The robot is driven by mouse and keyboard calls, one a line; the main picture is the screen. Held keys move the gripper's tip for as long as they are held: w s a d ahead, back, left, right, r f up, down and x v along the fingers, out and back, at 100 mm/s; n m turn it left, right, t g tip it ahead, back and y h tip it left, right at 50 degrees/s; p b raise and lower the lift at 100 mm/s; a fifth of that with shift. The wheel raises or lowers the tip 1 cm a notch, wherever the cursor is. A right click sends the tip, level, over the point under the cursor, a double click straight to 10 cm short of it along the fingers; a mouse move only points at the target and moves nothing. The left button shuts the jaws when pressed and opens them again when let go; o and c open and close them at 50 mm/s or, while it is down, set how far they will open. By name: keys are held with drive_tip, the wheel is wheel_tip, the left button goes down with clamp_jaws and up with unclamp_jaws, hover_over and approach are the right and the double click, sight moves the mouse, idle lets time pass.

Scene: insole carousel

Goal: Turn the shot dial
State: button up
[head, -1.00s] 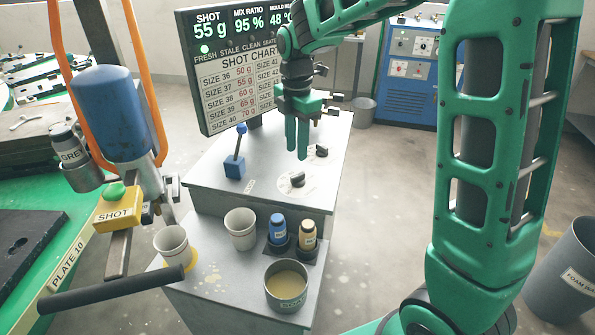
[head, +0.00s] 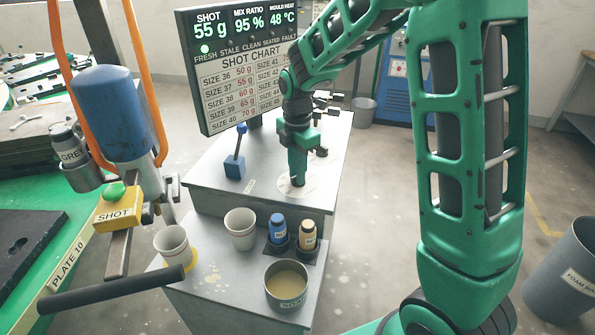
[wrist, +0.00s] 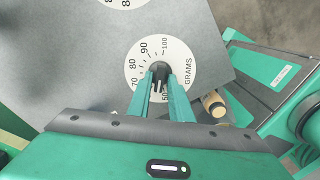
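The shot dial is a dark knob (wrist: 160,70) on a round white plate (wrist: 186,62) marked in GRAMS; in the head view its plate (head: 312,188) lies on the grey cabinet top. My gripper (head: 297,180) points straight down over this dial. In the wrist view, its two green fingers (wrist: 161,80) stand apart on either side of the knob. I cannot tell whether they press on it. The fingers hide part of the knob and scale. The display screen (head: 238,70) reads SHOT 55 g, and its chart lists sizes with grams.
A second dial plate (wrist: 125,2) lies beside it. A blue lever (head: 236,160) stands to the left on the cabinet. Cups (head: 240,230), small blue and tan bottles (head: 278,232) and a tin (head: 287,287) stand on the lower shelf in front.

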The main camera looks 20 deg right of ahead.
clamp_jaws()
drive_tip(key=shift+d, duration=0.2)
drive_tip(key=shift+a, duration=0.1)
